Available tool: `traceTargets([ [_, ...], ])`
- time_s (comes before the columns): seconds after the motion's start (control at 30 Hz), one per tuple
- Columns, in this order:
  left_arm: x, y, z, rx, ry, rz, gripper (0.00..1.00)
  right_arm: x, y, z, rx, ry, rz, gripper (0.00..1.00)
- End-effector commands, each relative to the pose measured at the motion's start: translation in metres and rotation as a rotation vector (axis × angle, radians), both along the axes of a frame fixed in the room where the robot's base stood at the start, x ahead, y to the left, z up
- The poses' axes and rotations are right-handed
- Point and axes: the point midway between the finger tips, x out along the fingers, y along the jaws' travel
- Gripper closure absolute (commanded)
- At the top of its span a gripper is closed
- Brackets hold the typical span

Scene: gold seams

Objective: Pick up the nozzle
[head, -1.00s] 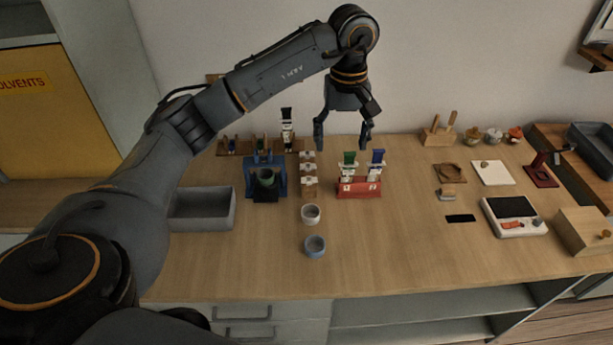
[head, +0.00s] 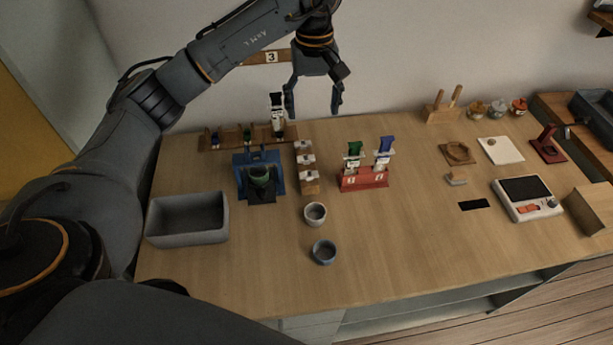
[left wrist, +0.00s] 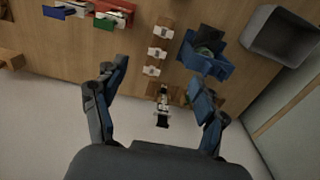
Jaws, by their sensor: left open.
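No part is clearly recognisable as the nozzle. A wooden rack (head: 219,145) at the back wall holds small dark blue and green pieces and a taller black-and-white piece (head: 278,117). That taller piece also shows in the left wrist view (left wrist: 162,105), between and beyond my fingers. My left gripper (head: 312,105) is open and empty, above the table's back edge, just right of the black-and-white piece in the head view. Its spread fingers also show in the left wrist view (left wrist: 150,92). My right gripper is out of view.
A red holder (head: 362,181) carries green and blue upright pieces. A blue stand (head: 240,165), a small wooden stepped block (head: 310,186), a grey bin (head: 187,237) and two cups, white (head: 315,214) and blue (head: 324,252), stand nearby. The front middle of the table is mostly clear.

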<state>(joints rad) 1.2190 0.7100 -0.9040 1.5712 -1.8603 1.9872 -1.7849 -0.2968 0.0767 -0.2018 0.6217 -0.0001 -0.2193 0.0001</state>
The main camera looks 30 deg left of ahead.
Motion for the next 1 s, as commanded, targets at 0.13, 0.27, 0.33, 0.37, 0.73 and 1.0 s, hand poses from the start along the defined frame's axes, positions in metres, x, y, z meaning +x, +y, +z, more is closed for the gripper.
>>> traceTargets([
  [0.13, 0.0, 0.0, -0.024, 0.0, 0.0, -0.001, 0.28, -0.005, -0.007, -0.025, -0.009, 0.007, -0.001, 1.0],
  [0.27, 0.0, 0.0, -0.044, 0.0, 0.0, 0.0, 0.28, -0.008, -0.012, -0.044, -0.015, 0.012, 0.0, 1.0],
  [0.33, 0.0, 0.0, -0.055, 0.0, 0.0, 0.0, 0.28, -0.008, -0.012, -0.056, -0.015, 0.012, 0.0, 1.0],
  [0.37, 0.0, 0.0, -0.059, 0.0, 0.0, 0.0, 0.28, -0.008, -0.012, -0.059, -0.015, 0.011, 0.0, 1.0],
  [0.73, -0.001, 0.0, -0.096, 0.001, 0.004, 0.0, 0.28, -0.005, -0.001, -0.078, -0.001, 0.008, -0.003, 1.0],
  [1.0, -0.001, 0.0, -0.147, -0.001, 0.004, 0.0, 0.28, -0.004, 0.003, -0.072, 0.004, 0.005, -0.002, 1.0],
])
